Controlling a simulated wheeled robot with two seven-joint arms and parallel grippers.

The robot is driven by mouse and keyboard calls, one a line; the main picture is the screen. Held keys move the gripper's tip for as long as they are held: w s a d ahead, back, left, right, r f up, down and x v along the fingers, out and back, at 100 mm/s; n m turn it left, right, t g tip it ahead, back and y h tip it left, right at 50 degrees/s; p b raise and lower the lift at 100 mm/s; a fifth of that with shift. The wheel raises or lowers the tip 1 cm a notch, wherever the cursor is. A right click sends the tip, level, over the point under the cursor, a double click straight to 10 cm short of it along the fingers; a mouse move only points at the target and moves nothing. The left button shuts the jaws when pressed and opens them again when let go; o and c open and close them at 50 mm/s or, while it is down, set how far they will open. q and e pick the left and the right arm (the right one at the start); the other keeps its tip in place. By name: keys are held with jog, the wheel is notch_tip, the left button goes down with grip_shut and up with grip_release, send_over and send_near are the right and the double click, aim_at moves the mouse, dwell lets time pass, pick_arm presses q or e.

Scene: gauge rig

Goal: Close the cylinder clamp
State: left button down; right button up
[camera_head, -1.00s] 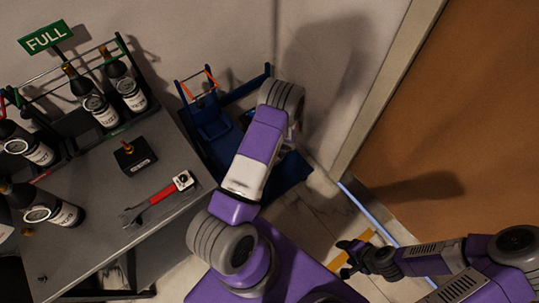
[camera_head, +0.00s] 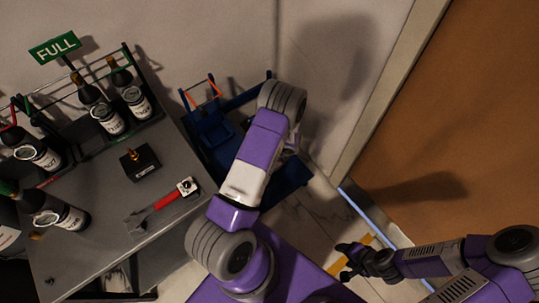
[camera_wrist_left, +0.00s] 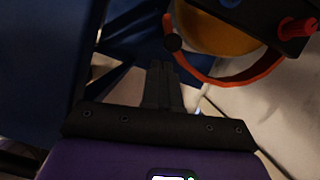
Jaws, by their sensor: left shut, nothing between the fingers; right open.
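In the left wrist view, a red curved clamp arm (camera_wrist_left: 222,79) bends round the near side of a dull yellow cylinder (camera_wrist_left: 205,35), with a dark round knob at its left end. A dark block with a red knob (camera_wrist_left: 293,27) is at its right. My left gripper (camera_wrist_left: 162,66) is shut and empty; its fingertips are just below the clamp arm's left end in the picture. I cannot tell whether they touch it. In the head view my left arm hides that gripper and the cylinder. My right gripper (camera_head: 345,260) is open and empty, low over the floor.
A blue frame (camera_head: 211,134) with an orange strap (camera_head: 206,94) stands by the wall behind my left arm. A brown door (camera_head: 465,130) is right.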

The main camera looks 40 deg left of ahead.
pick_arm(q)
jog(key=p+v, duration=0.2)
jog(key=v, duration=0.3)
jog(key=s+d+f+n+t+y+b, duration=0.4)
jog(key=d+f+n+y, duration=0.6)
jog(key=n, duration=0.5)
jog(key=w+r+b+x, duration=0.1)
jog(key=b+x, duration=0.4)
jog(key=x, duration=0.7)
jog(key=shift+a+r, duration=0.3)
jog(key=shift+r, duration=0.05)
pick_arm(e)
notch_tip(320, 180, down, 6)
pick_arm(q)
jog(key=shift+w, duration=0.1)
pick_arm(e)
jog(key=shift+a, duration=0.1)
